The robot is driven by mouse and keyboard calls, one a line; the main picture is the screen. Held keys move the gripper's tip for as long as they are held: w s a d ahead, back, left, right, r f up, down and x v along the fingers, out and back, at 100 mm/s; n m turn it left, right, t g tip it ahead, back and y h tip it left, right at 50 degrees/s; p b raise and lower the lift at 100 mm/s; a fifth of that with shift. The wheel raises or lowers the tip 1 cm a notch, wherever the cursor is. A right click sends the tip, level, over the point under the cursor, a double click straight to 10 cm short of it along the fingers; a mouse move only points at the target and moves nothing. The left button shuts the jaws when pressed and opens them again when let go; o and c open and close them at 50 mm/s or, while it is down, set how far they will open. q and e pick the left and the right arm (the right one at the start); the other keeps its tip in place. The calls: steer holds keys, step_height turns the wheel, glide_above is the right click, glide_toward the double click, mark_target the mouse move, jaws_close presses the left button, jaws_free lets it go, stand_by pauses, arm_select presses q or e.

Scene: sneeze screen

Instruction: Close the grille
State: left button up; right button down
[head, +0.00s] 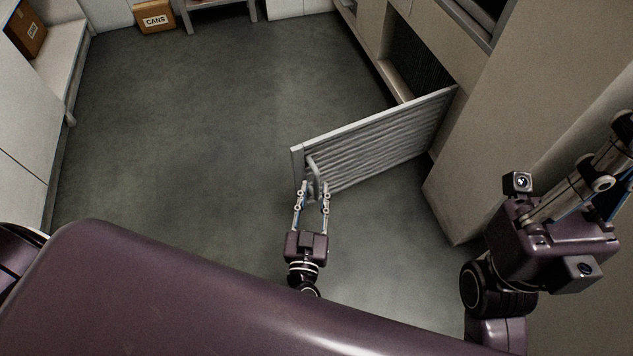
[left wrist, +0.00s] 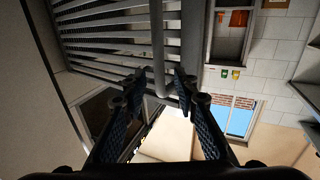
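The grille (head: 375,145) is a pale slatted panel, swung out from the cabinet on the right and hinged at its right edge. It stands wide open over the floor. Its upright bar handle (head: 315,172) is near the free left edge. My left gripper (head: 315,187) is at the handle with its fingers apart. In the left wrist view the handle (left wrist: 158,45) reaches down between the open fingertips (left wrist: 160,88), and the grille's slats (left wrist: 110,40) lie behind it. I cannot tell whether a finger touches it. My right gripper (head: 608,170) is partly cut off at the right edge.
The cabinet's dark opening (head: 415,60) is uncovered behind the grille. A cabinet side panel (head: 500,120) stands at the right, near my right arm. The floor (head: 190,120) left of the grille is clear. A cardboard box marked CANS (head: 154,17) is far back.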

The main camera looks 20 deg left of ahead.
mark_target(315, 182)
arm_select(q)
steer(key=shift+w+a+b, duration=0.2)
steer(key=shift+w+b, duration=0.1)
steer(key=shift+w, duration=0.75)
steer(key=shift+w+a+b, duration=0.2)
steer(key=shift+w+b, duration=0.05)
steer(key=shift+w, duration=0.75)
jaws_close()
